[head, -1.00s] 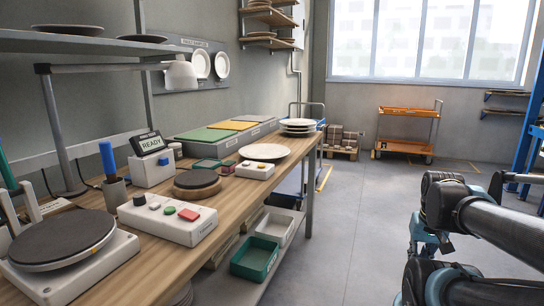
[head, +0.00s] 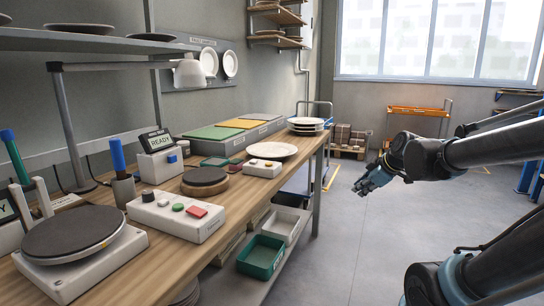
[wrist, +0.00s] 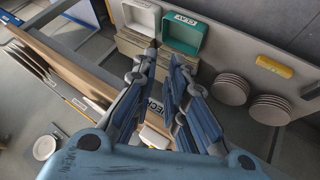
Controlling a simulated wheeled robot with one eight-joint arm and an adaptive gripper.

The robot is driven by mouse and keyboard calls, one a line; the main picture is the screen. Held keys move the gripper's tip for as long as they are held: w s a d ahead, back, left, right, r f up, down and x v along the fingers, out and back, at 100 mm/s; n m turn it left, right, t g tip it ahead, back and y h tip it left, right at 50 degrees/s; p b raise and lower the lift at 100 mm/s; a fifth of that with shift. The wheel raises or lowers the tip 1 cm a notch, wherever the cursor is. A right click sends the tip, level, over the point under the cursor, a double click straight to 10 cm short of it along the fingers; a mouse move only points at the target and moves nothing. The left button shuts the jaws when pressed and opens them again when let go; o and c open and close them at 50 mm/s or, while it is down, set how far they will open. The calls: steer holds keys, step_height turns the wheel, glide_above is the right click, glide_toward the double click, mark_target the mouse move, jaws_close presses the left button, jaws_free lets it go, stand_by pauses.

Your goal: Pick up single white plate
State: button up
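A single white plate (head: 272,150) lies flat on the wooden bench (head: 150,240), near its right edge in the head view. A separate stack of white plates (head: 306,122) stands farther back on the bench. My gripper (head: 364,188) hangs over the floor to the right of the bench, apart from the plate and empty. In the wrist view my gripper (wrist: 162,60) has its fingers apart, with a gap between the tips. I cannot pick out the single plate for sure in the wrist view.
A control box with buttons (head: 176,213), a dark round disc (head: 205,178) and a small button box (head: 258,168) stand near the plate. A green bin (head: 260,257) is on the lower shelf. An orange cart (head: 418,112) stands far back. The floor between is clear.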

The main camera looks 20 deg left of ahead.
steer(key=w+a+r+n+t+y, duration=0.1)
steer(key=w+a+r+n+y, duration=0.2)
steer(key=a, duration=0.4)
steer(key=w+a+r+n, duration=0.2)
steer(key=w+a+n, duration=0.1)
steer(key=a+n, duration=0.3)
steer(key=w+a+r+n+t+y, duration=0.1)
steer(key=w+a+r+n+y, duration=0.15)
steer(key=a, duration=0.55)
steer(key=shift+n, duration=0.35)
steer(key=shift+w+d+x, duration=0.1)
steer(key=shift+w+x, duration=0.05)
steer(key=shift+x, duration=2.8)
steer(key=shift+w+d+x, duration=0.1)
steer(key=shift+x, duration=2.85)
steer(key=shift+w+d+x, duration=0.1)
steer(key=shift+w+x, duration=0.05)
steer(key=shift+x, duration=2.8)
steer(key=shift+h, duration=0.25)
steer(key=shift+r, duration=0.1)
jaws_close()
